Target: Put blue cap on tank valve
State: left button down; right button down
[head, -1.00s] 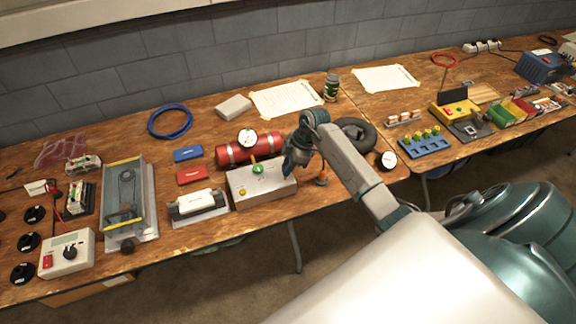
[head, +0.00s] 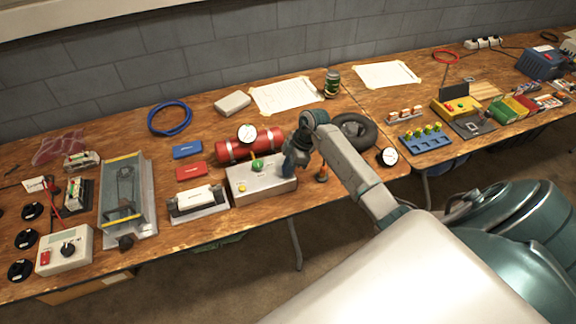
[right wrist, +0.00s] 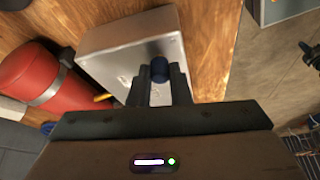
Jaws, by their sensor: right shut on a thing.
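The blue cap (right wrist: 159,70) is held between the fingertips of my right gripper (right wrist: 160,82), which is shut on it. In the head view, my right gripper (head: 290,165) is at the right end of the grey metal box (head: 250,190); the cap cannot be made out there. In the wrist view, the cap appears over the box's top (right wrist: 115,55); its height above it is unclear. The red tank (head: 232,151) lies behind the box with a round gauge (head: 247,133) by it. I cannot make out the tank valve clearly. My left gripper is not in view.
A green knob (head: 258,166) and a yellow button (head: 242,188) are on the box. A black tyre (head: 362,130) and another gauge (head: 388,156) lie to the right. A small orange-and-dark item (head: 322,173) stands near the table's front edge. A blue block (head: 187,150) lies left of the tank.

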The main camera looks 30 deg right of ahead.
jog(key=shift+f, duration=0.15)
jog(key=c, duration=1.3)
grip_release()
jog(key=shift+o, duration=0.2)
jog(key=b+v, duration=0.2)
jog(key=v, duration=0.9)
jog(key=shift+b, duration=0.35)
jog(key=shift+f, duration=0.1)
